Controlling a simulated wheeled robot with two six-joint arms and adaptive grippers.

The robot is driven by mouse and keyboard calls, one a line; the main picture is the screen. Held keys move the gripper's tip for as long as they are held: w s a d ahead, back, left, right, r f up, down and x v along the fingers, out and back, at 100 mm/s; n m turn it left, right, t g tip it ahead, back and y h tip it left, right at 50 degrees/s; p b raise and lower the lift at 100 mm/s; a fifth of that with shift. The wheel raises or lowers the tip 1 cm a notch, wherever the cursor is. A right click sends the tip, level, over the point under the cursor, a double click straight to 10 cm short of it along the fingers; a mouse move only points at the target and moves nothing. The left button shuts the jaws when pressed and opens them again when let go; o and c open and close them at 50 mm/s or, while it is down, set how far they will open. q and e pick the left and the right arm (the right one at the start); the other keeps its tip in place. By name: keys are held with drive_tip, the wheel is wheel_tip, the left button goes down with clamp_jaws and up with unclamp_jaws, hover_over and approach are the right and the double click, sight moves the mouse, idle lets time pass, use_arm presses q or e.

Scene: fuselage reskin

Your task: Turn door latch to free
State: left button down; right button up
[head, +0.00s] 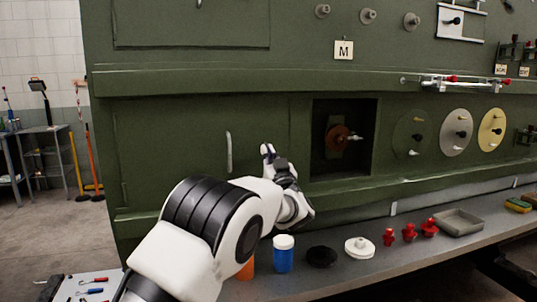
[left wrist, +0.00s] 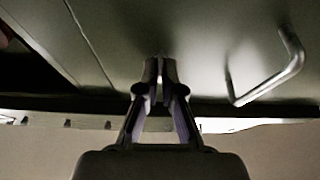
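The green access door (head: 200,150) is in its frame on the fuselage side, with a bare metal handle (head: 229,152). The handle shows at the right in the left wrist view (left wrist: 268,72). My left gripper (head: 267,152) is at the door's right edge, between the handle and the dark opening. In the left wrist view its fingertips (left wrist: 160,72) are close together around a thin, light piece, which looks like the door latch (left wrist: 160,88). The fingers hide most of the latch, so its angle cannot be told. My right gripper is not in view.
The dark opening (head: 344,165) holds a brown round part (head: 340,138). The grey ledge (head: 330,280) below bears a blue, white-capped container (head: 284,255), a black disc (head: 321,257), a white disc (head: 359,248), red knobs (head: 409,232) and a grey tray (head: 459,222).

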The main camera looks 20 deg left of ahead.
use_arm(q)
drive_tip(key=c, duration=1.3)
unclamp_jaws()
drive_tip(key=shift+r, duration=0.1)
drive_tip(key=shift+c, duration=0.2)
drive_tip(key=shift+w+a, duration=0.1)
drive_tip(key=v, duration=0.7)
drive_tip(key=shift+f, duration=0.2)
